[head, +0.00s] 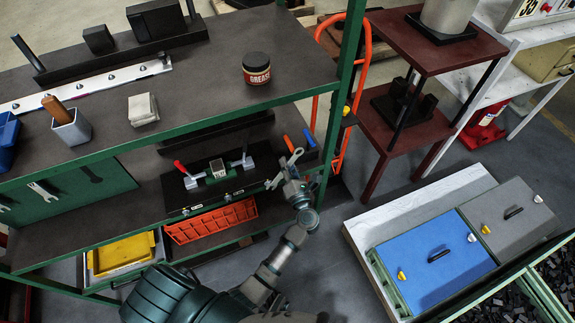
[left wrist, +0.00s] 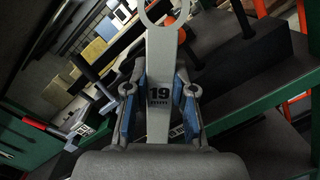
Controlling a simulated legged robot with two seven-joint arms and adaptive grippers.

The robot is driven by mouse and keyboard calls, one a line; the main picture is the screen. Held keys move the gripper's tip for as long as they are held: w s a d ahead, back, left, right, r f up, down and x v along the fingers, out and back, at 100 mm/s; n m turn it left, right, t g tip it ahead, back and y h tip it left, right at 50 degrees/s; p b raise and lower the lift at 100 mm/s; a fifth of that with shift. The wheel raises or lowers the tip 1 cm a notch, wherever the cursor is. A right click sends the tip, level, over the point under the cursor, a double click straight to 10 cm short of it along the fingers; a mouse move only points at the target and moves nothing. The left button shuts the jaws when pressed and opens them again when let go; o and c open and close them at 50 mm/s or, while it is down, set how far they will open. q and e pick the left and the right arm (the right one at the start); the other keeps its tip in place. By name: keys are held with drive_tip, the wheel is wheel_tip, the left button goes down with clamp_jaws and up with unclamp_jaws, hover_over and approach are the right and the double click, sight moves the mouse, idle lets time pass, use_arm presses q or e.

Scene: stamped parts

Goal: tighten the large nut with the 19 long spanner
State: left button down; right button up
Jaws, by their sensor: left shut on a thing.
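The spanner (head: 292,158) is grey. A small light block (head: 217,168) sits in this fixture. I cannot make out the large nut. My right gripper is not in view.
The green-framed shelf's upper board (head: 200,100) is above the fixture, with a grease tin (head: 257,68) on it. Below are an orange crate (head: 212,221) and a yellow tray (head: 122,252). Spanners hang on a green panel (head: 70,200). A blue-lidded box (head: 430,262) stands at right.

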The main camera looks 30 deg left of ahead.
use_arm(q)
drive_tip(key=shift+w+d+r+p, duration=0.3)
drive_tip(key=shift+w+r, duration=0.15)
drive_tip(key=shift+r, duration=0.2)
drive_tip(key=shift+w+d+r+p, duration=0.25)
drive_tip(key=shift+w+r, duration=0.2)
drive_tip(key=shift+r, duration=0.15)
drive_tip(key=shift+w+d+r+p, duration=0.2)
drive_tip(key=shift+w+d+r, duration=0.1)
drive_tip(key=shift+w+r, duration=0.25)
drive_tip(key=shift+r, duration=0.1)
drive_tip(key=shift+s, duration=0.1)
drive_tip(key=shift+d+r+v, duration=0.1)
drive_tip(key=shift+v, duration=1.4)
drive_tip(key=shift+d+r+v, duration=0.1)
drive_tip(key=shift+v, duration=1.35)
drive_tip(key=shift+f, duration=0.1)
